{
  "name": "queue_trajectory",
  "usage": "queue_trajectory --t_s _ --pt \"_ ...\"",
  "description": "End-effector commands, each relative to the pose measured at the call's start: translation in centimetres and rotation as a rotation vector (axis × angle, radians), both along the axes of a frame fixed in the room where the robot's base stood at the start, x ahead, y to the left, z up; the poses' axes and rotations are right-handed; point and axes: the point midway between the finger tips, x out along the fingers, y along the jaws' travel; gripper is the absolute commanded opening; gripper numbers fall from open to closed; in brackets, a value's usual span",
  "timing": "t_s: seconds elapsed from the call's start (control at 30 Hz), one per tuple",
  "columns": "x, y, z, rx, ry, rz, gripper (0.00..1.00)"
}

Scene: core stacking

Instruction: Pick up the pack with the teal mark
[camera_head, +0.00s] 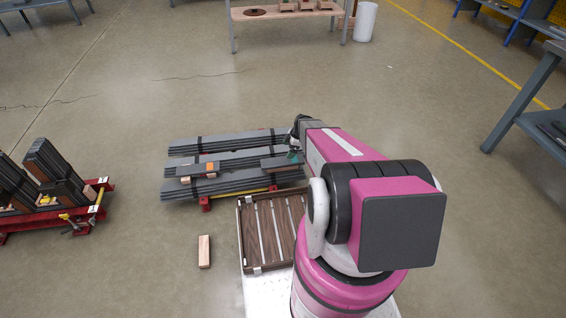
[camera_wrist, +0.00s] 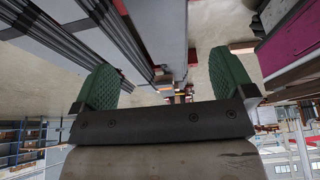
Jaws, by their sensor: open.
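Long dark grey packs with black bands lie side by side on a low stand in the head view: a far pack (camera_head: 230,143), a middle one (camera_head: 240,157) and a near one (camera_head: 230,183). A smaller pack with an orange mark (camera_head: 210,167) lies on them at the left. Another small dark pack (camera_head: 280,163) lies at the right end, close to my gripper (camera_head: 294,153). I cannot make out a teal mark on any pack. In the wrist view my gripper (camera_wrist: 165,88) has its green fingers wide apart with nothing between them. Banded dark lengths (camera_wrist: 112,40) show beyond the left finger.
A wooden block (camera_head: 204,251) lies on the floor. A red rack (camera_head: 100,210) with dark packs stands at the left. Workbenches (camera_head: 285,13) stand at the back and right.

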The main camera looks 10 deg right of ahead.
Motion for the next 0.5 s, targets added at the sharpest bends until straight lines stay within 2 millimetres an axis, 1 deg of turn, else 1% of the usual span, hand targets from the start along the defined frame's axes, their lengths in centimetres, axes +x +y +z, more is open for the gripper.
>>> queue_trajectory --t_s 0.03,0.13,0.2,0.37,0.5 --pt "0.1 0.3 -0.9 0.0 0.002 0.001 1.0" --pt "0.1 0.9 -2.2 0.0 0.002 0.001 1.0" --pt "0.1 1.2 -2.9 0.0 0.001 0.0 1.0" --pt "0.0 1.5 -3.7 0.0 0.001 -0.001 1.0" --pt "0.0 1.9 -5.1 0.0 0.002 -0.001 1.0"
